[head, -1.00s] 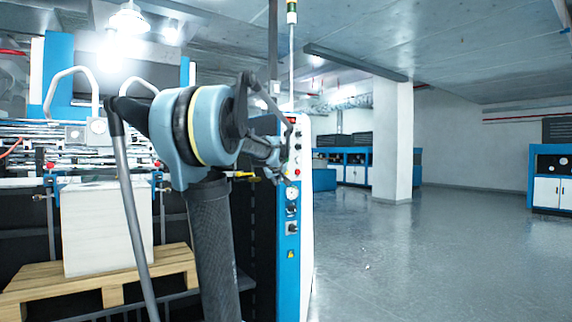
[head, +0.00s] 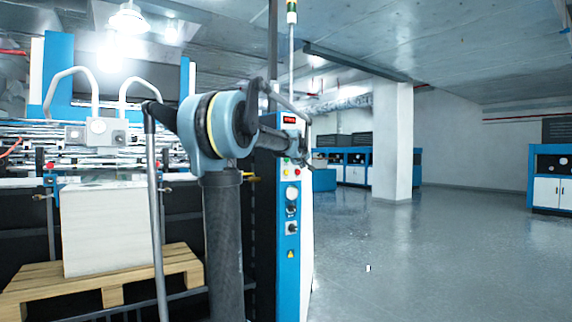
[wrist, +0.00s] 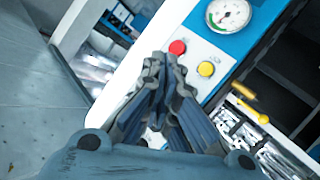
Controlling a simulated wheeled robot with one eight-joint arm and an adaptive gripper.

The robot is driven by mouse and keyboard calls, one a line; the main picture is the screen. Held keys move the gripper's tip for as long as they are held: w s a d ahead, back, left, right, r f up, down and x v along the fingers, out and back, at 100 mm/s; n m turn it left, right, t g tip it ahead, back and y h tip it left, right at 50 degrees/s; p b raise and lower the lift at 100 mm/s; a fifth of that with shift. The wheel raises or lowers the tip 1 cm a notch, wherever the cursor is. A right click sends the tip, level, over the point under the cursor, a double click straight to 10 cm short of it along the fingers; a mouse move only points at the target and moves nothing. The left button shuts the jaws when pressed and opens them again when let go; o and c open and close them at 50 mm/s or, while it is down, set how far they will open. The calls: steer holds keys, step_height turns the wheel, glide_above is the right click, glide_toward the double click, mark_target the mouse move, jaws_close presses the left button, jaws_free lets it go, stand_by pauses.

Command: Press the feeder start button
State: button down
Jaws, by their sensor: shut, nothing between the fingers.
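The blue control panel (head: 291,240) stands right of my arm in the head view. It bears a small red display (head: 289,121), small buttons and a gauge (head: 292,191). In the wrist view I see a red button (wrist: 177,47), a yellow button (wrist: 206,68) and the gauge (wrist: 228,14). My gripper (wrist: 164,66) is shut and empty, its tips just below the red button in the picture; I cannot tell the gap to the panel. In the head view my gripper (head: 318,163) is small, at the panel's right edge. Button labels are unreadable, and my fingers hide part of the panel.
A paper stack (head: 95,235) on a wooden pallet (head: 100,284) stands at the left by the machine. A yellow lever (wrist: 245,91) sticks out beside the panel in the wrist view. A white pillar (head: 391,140) stands farther back.

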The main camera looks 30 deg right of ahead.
mark_target(287, 159)
steer(key=w, duration=0.8)
steer(key=shift+a, duration=0.3)
steer(key=shift+w, duration=0.2)
stand_by(1.1)
steer(key=shift+w, duration=0.15)
steer(key=shift+w, duration=0.4)
stand_by(0.9)
stand_by(0.3)
steer(key=shift+s, duration=0.8)
